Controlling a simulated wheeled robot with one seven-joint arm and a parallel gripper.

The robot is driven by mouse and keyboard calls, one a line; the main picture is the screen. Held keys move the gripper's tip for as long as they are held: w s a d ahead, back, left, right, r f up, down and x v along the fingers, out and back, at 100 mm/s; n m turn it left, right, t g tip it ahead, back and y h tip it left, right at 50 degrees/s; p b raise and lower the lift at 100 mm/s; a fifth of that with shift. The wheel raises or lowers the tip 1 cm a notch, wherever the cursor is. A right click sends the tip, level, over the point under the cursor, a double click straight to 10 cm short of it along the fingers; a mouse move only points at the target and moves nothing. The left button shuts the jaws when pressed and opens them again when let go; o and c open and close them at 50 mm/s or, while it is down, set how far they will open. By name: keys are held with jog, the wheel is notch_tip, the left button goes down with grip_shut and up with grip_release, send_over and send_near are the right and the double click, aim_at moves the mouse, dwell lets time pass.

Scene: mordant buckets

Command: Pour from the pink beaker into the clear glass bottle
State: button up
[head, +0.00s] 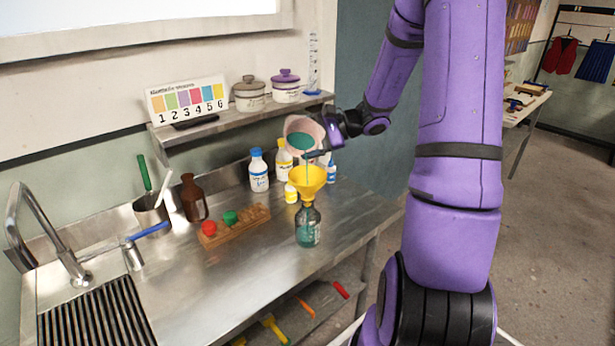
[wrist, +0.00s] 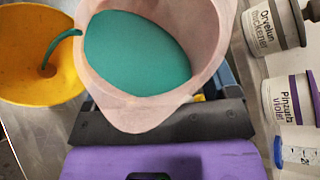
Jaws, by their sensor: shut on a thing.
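The pink beaker (head: 293,124) is tilted in the air above the bench, with teal liquid at its lip. My gripper (head: 325,130) is shut on it from the right. The clear glass bottle (head: 308,232) stands upright on the bench below, with teal liquid inside and a yellow funnel (head: 311,186) in its neck. A thin teal stream runs from the beaker's lip into the funnel. In the wrist view the beaker (wrist: 118,105) still holds much teal liquid, and the stream lands inside the funnel (wrist: 25,50). The bottle is hidden there. My gripper (wrist: 165,115) shows below the beaker.
White bottles with blue (head: 258,172) and yellow (head: 283,160) caps stand behind the funnel. A wooden rack (head: 235,226), a brown bottle (head: 193,199) and a metal cup (head: 150,213) are to the left. A shelf (head: 235,118) with lidded jars is above. The front bench is clear.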

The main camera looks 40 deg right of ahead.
jog(key=shift+r+n+t, duration=0.3)
jog(key=shift+n, duration=0.1)
dwell(1.4)
jog(key=shift+s+f+n+t, duration=0.1)
jog(key=shift+f+n+t, duration=0.15)
jog(key=shift+n+t, duration=0.25)
dwell(2.3)
jog(key=shift+r+n+p, duration=0.2)
jog(key=shift+n+p, duration=0.2)
dwell(0.9)
